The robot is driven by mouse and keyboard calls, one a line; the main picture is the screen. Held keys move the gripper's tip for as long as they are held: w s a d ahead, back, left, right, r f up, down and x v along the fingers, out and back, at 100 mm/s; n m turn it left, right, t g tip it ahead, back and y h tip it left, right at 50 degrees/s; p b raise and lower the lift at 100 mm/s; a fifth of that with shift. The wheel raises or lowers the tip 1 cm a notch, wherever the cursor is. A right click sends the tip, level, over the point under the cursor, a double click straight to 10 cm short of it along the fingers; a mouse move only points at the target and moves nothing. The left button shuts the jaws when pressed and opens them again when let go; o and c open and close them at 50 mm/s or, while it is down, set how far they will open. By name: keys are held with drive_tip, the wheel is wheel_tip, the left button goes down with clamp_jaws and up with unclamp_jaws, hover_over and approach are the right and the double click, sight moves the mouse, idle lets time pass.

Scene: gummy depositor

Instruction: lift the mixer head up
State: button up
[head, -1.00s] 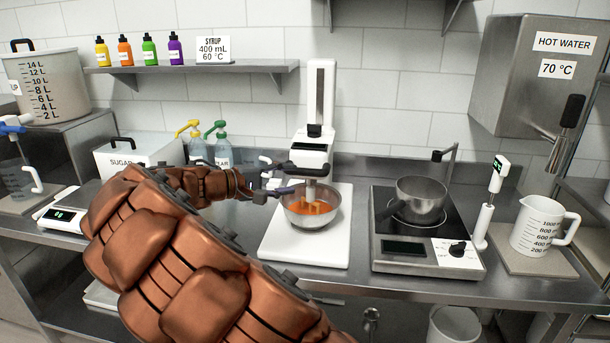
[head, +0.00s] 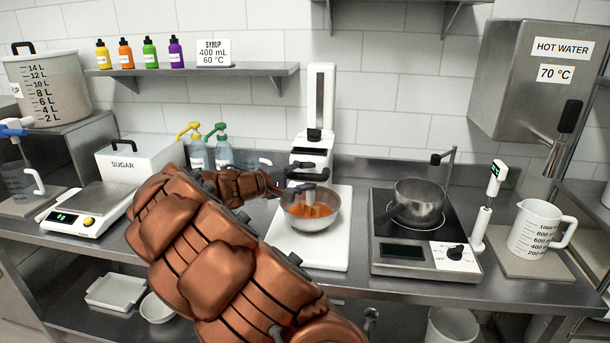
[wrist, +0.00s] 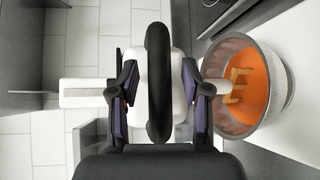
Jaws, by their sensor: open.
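The mixer has a tall white column (head: 321,100) and a white mixer head (head: 312,158) low on it, above a steel bowl (head: 322,222). The bowl holds orange liquid, and the pale beater (head: 312,207) reaches into it; the bowl also shows at right in the wrist view (wrist: 286,85). A black handle loop (wrist: 158,80) stands in front of the white head in the wrist view. My gripper (wrist: 159,82) is open, its fingers on either side of the handle with gaps visible. In the head view my forearm partly hides the gripper beside the mixer head.
An induction cooker (head: 400,247) with a saucepan (head: 419,200) is right of the mixer's white base (head: 330,258). A scale (head: 88,212), sugar box (head: 135,160) and pump bottles (head: 220,150) are left. A shelf (head: 200,68) hangs above.

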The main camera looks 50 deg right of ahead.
clamp_jaws()
idle(0.4)
